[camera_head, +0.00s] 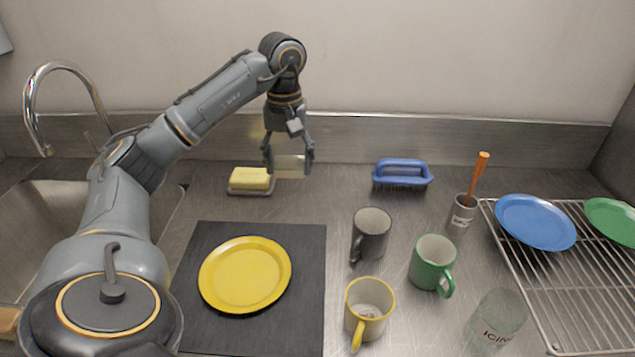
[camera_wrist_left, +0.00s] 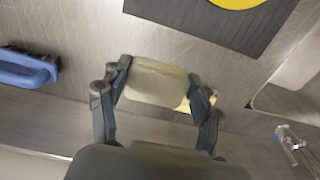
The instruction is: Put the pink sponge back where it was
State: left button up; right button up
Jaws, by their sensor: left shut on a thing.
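My left gripper (camera_head: 289,162) is shut on a pale, cream-coloured block (camera_head: 291,167), held above the counter near the back wall. The block also shows between the fingers in the left wrist view (camera_wrist_left: 155,83). It looks cream rather than pink, and I see no clearly pink sponge in either view. A yellow sponge (camera_head: 250,175) lies on a small dish (camera_head: 251,192), just left of the held block in the head view. In the left wrist view a bit of yellow shows behind the block. My right gripper is not in view.
A blue brush (camera_head: 402,172) stands to the right at the back. A yellow plate (camera_head: 245,274) lies on a dark mat (camera_head: 308,300). Mugs, including a green one (camera_head: 433,262), stand front right. A wire rack (camera_head: 560,300) holds plates. The sink (camera_head: 30,215) is left.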

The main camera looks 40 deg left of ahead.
pick_arm(q)
jog(key=w+f+p, duration=0.1)
jog(key=w+f, duration=0.1)
jog(key=w, duration=0.3)
jog(key=p, duration=0.2)
send_over(315, 192)
jog(key=f, duration=0.5)
jog(key=shift+s+d, duration=0.2)
jog(key=shift+s, duration=0.15)
jog(key=shift+w+a+f, duration=0.1)
jog(key=shift+w+f, duration=0.2)
jog(key=shift+f, duration=0.2)
notch_tip(315, 192, down, 3)
jog(key=shift+p, duration=0.55)
jog(key=shift+w+f, duration=0.1)
jog(key=shift+f, duration=0.2)
jog(key=o, duration=1.1)
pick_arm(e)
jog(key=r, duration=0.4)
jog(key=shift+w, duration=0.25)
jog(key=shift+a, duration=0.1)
